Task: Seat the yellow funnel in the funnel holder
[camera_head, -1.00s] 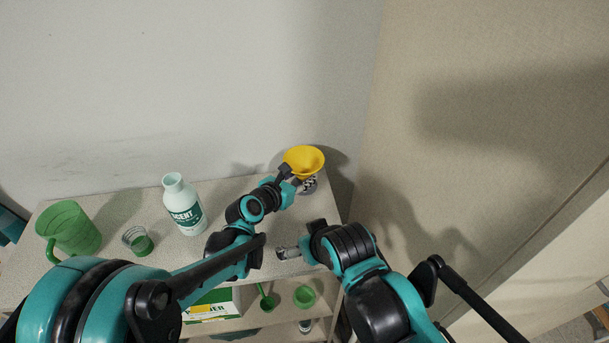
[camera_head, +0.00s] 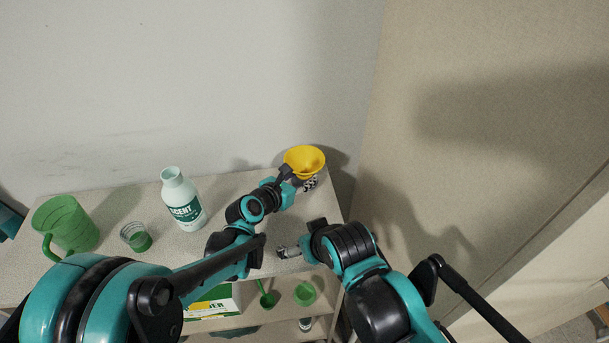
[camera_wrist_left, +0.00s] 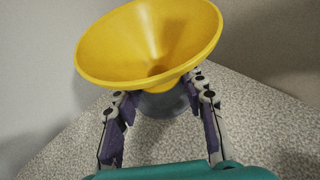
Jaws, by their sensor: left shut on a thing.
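The yellow funnel (camera_head: 305,160) is at the right end of the shelf top, near the wall, with its wide mouth up. In the left wrist view the funnel (camera_wrist_left: 150,45) is tilted in the picture. My left gripper (camera_head: 300,182) is shut on the funnel's lower part; its fingers (camera_wrist_left: 160,90) lie on either side below the cone. A dark grey rounded thing (camera_wrist_left: 165,104) shows under the funnel, perhaps the holder; whether they touch is hidden. My right gripper (camera_head: 284,253) is over the shelf's front edge, away from the funnel, its opening too small to judge.
On the shelf top (camera_head: 115,205) stand a green jug (camera_head: 68,225), a clear cup with green at its base (camera_head: 136,236) and a pale bottle (camera_head: 183,200). A lower shelf holds a box (camera_head: 212,302) and green items (camera_head: 305,294). A tan panel (camera_head: 480,150) rises at right.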

